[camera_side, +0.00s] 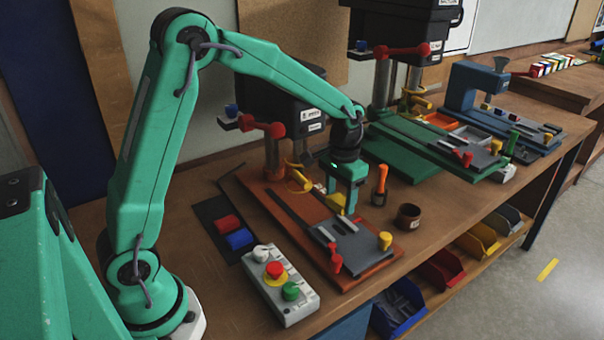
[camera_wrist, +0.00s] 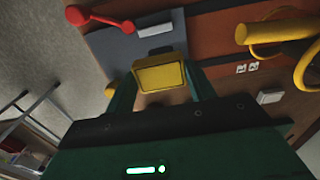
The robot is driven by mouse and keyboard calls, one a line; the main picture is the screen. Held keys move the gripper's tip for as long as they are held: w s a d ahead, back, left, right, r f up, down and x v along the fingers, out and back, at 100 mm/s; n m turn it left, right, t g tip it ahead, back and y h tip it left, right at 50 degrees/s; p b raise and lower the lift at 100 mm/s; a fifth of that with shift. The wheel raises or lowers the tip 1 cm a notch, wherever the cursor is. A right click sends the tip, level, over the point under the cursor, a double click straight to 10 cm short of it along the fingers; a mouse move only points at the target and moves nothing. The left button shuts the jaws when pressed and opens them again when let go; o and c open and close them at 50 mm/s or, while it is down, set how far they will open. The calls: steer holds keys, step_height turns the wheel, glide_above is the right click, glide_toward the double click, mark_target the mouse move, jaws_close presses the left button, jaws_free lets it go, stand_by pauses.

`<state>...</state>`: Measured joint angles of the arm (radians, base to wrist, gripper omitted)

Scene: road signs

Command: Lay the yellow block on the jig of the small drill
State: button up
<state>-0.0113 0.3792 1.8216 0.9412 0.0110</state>
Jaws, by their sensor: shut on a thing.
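The yellow block (camera_wrist: 160,76) is between the fingers of my gripper (camera_wrist: 162,88) in the wrist view. In the side view my gripper (camera_side: 346,200) points down over the orange base of the small drill, and the yellow block (camera_side: 337,202) shows partly at its fingers. The grey jig (camera_side: 348,243) lies on that base, nearer the camera than my gripper. It also shows in the wrist view (camera_wrist: 112,42), beyond the block. The block looks raised above the base; the exact gap cannot be told. The small drill (camera_side: 275,110) stands behind my gripper.
A yellow ring guard (camera_side: 298,180) is left of my gripper. A red clamp lever (camera_side: 335,262) and a yellow knob (camera_side: 385,241) stand at the jig. A button box (camera_side: 278,284), red and blue blocks (camera_side: 230,228), an orange-handled tool (camera_side: 381,182) and a brown cup (camera_side: 408,216) are nearby.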

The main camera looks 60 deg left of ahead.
mark_target(337, 231)
steer(key=shift+f, duration=0.15)
steer(key=shift+f, duration=3.4)
steer(key=o, duration=1.1)
steer(key=shift+r, duration=3.9)
